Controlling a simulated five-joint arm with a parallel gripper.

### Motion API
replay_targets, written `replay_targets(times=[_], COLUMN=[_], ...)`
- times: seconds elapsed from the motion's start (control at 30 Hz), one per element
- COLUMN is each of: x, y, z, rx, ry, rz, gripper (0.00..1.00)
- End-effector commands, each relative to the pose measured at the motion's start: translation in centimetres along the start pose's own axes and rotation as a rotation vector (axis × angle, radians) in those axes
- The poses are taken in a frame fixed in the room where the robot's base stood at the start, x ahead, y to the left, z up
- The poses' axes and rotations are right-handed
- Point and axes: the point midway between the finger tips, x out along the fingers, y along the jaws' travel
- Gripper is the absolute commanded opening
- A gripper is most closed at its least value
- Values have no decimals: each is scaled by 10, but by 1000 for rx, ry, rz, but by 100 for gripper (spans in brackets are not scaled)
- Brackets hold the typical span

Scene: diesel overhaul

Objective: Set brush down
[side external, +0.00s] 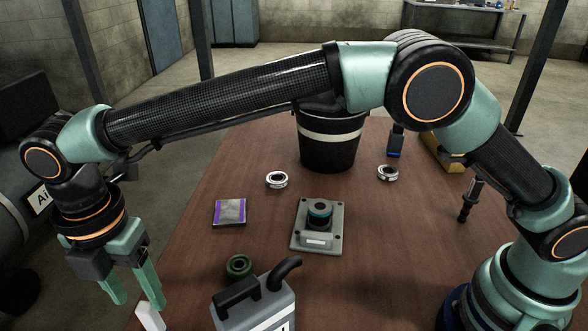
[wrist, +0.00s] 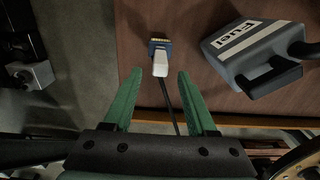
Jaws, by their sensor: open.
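What looks like the brush (wrist: 160,65) shows in the wrist view, with a blue and yellowish end, a white middle and a thin dark handle running back toward my gripper. It appears over the wooden table near its edge; I cannot tell if it rests fully on it. In the side view only a white part (side external: 150,316) shows at the bottom edge, just below my fingertips. My gripper (side external: 138,300) points down at the table's near left edge. Its green fingers are open, one on either side of the brush in the wrist view (wrist: 159,76), with gaps visible between.
A grey fuel can (side external: 258,302) stands right of my gripper. Behind it are a green ring (side external: 239,266), a purple-edged packet (side external: 229,212), a grey fixture plate (side external: 300,235), two metal rings (side external: 277,180) (side external: 388,173) and a black bucket (side external: 333,150). The table's left middle is fairly clear.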

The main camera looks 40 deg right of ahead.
Motion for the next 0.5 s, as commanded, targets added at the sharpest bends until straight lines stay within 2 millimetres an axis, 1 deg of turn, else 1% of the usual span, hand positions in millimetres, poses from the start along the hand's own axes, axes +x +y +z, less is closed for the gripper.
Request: replay_targets(times=[0.03, 0.17, 0.27, 0.37, 0.47, 0.5], x=[-6, -17, -26, -43, -67, -76], y=[1, 0, -2, -8, -24, -33], z=[0, 0, 10, 36, 75, 92], rx=[0, 2, 41, 158, 348, 437], ry=[0, 0, 1, 4, 11, 15], rz=[3, 2, 9, 35, 77, 96], gripper=[57, 57, 57, 57, 57, 57])
